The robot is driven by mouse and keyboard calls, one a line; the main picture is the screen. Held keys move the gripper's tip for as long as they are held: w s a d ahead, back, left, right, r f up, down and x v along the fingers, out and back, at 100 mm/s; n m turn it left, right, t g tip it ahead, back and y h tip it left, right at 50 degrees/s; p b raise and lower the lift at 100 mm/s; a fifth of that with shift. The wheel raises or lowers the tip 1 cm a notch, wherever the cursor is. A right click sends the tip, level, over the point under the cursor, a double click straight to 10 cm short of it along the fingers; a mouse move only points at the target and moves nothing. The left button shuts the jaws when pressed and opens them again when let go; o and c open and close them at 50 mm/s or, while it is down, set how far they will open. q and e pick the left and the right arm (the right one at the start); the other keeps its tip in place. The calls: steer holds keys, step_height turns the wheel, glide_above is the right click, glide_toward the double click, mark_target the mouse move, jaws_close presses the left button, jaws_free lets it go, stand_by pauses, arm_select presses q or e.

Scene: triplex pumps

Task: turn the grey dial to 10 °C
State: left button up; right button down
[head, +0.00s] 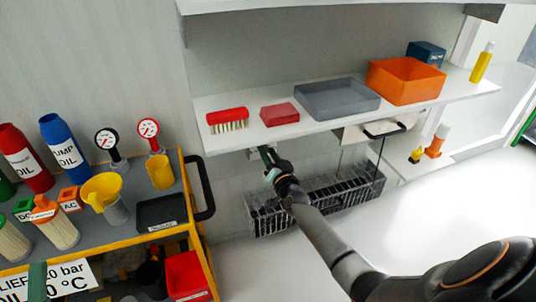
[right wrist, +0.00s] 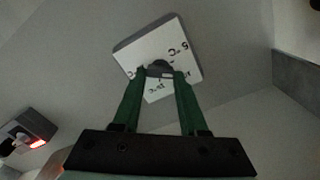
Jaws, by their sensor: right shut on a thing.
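The grey dial (right wrist: 160,68) sits on a white plate (right wrist: 132,52) with °C markings in the right wrist view. The print is rotated and partly covered, and I cannot read the dial's setting. My right gripper (right wrist: 160,76) is shut on the dial, with one green finger at each side of it. In the head view, my right gripper (head: 267,155) is just below the shelf's front edge, and the dial is hidden there. A green finger-like piece (head: 37,282), perhaps of my left gripper, shows at the bottom left; its opening cannot be told.
A shelf (head: 222,143) above holds a red brush, a red box, a grey tray and an orange bin (head: 405,80). A wire basket (head: 268,222) is below and behind my right arm. A yellow-edged cart (head: 185,200) with bottles, gauges and a printed sign (head: 75,280) is at left.

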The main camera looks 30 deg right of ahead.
steer(key=m, duration=0.5)
steer(key=shift+f+b, duration=0.15)
steer(key=shift+b, duration=0.25)
stand_by(0.3)
steer(key=shift+c, duration=2.2)
jaws_free()
steer(key=shift+s, duration=0.1)
steer(key=shift+s, duration=0.25)
steer(key=p+v, duration=0.4)
steer(key=v, duration=0.8)
steer(key=shift+p, duration=0.35)
